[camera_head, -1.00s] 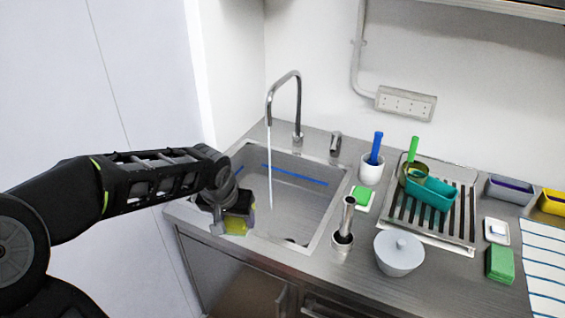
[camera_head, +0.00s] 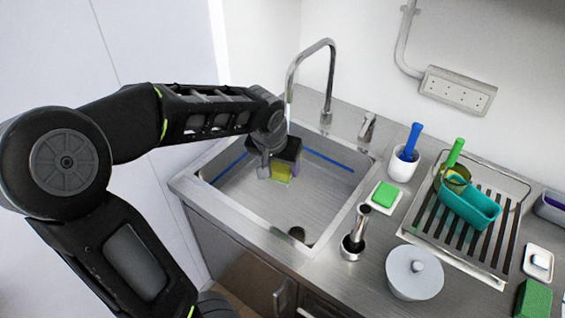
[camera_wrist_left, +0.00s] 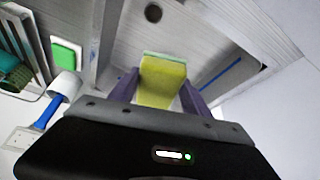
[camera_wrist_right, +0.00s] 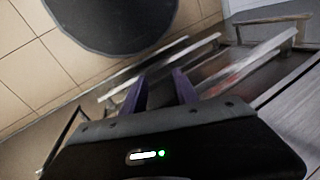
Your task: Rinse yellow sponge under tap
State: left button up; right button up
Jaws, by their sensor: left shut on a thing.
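My left gripper (camera_head: 278,172) is inside the sink basin (camera_head: 325,190), near its back left part. It is shut on the yellow sponge (camera_head: 282,173), which also shows between the fingers in the left wrist view (camera_wrist_left: 162,82). The sponge has a thin green layer at its far edge.
Right of the sink stand a white cup with a blue brush (camera_head: 404,160), a green sponge on a white dish (camera_head: 385,194), a metal cylinder (camera_head: 355,235) and a lidded grey bowl (camera_head: 414,272). A drying rack (camera_head: 480,250) holds a teal container (camera_head: 468,207).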

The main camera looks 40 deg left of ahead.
pick_arm(q)
jog(key=shift+w, duration=0.1)
jog(key=shift+w+a+f, duration=0.25)
jog(key=shift+w+a, duration=0.45)
jog(key=shift+w, duration=0.1)
jog(key=w+a+f+b, duration=0.1)
jog(key=w+a+f, duration=0.1)
jog(key=w+a, duration=0.5)
jog(key=shift+w+f+b, duration=0.2)
jog(key=shift+w+b, duration=0.2)
jog(key=shift+w, duration=0.75)
jog(key=shift+w+d, duration=0.25)
jog(key=shift+s+a, duration=0.1)
jog(key=shift+a, duration=0.05)
jog(key=shift+s+a, duration=0.15)
jog(key=shift+a, duration=0.05)
jog(key=shift+d, duration=0.1)
dwell(0.5)
jog(key=shift+w+d, duration=0.25)
